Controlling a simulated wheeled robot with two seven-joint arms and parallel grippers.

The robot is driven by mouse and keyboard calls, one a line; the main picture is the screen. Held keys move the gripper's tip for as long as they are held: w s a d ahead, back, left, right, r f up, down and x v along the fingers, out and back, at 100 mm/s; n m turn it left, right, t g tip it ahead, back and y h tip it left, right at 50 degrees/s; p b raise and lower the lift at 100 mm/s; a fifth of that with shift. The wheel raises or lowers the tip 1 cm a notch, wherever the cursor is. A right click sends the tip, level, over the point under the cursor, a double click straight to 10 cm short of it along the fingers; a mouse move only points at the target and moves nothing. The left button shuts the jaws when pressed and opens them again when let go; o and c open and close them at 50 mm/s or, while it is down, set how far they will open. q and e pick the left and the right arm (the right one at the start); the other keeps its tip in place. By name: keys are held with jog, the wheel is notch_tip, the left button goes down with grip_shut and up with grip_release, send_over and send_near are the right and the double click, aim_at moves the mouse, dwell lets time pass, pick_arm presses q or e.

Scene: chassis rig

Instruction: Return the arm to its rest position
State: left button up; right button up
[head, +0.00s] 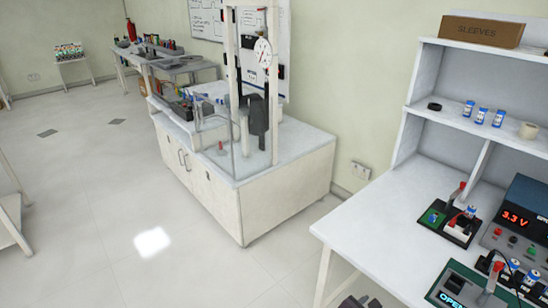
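Neither of my grippers can be made out in the head view. A small dark grey piece (360,301) shows at the bottom edge, in front of the white bench (370,225). It is cut off by the frame, and I cannot tell whether it is part of my arm. On the bench at the right are a small board with a red-handled lever (450,212), a power supply reading 3.3 V (520,215) and a dark green device whose display reads OPEN (455,290).
Shelves above the bench hold several small blue-and-white bottles (482,116), a tape roll (528,131) and a SLEEVES box (480,31). A white cabinet (285,190) with a dial-gauge press (262,52) stands mid-view. The tiled floor (100,200) at the left is mostly clear.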

jog(key=a+f+m+g+y, duration=0.2)
jog(key=a+f+m+y, duration=0.15)
jog(key=a+f, duration=0.35)
jog(key=s+f+m+g+y, duration=0.1)
jog(key=s+f+m, duration=0.2)
jog(key=f, duration=0.3)
jog(key=s+f+m+g+y, duration=0.1)
jog(key=s+f+m+y, duration=0.2)
jog(key=f, duration=0.4)
jog(key=s+d+f+m+g, duration=0.1)
jog(key=s+f+m, duration=0.3)
jog(key=s, duration=0.7)
jog(key=s+d+f+m+g+y, duration=0.1)
jog(key=s+f+m, duration=0.3)
jog(key=s, duration=0.8)
jog(key=s+d+f+m+g, duration=0.1)
jog(key=s+f+m, duration=0.4)
jog(key=s, duration=0.6)
notch_tip(320, 180, down, 3)
jog(key=shift+s+d+r, duration=0.1)
jog(key=shift+s+d, duration=0.25)
jog(key=shift+d, duration=0.15)
jog(key=shift+y, duration=0.25)
jog(key=shift+c, duration=0.5)
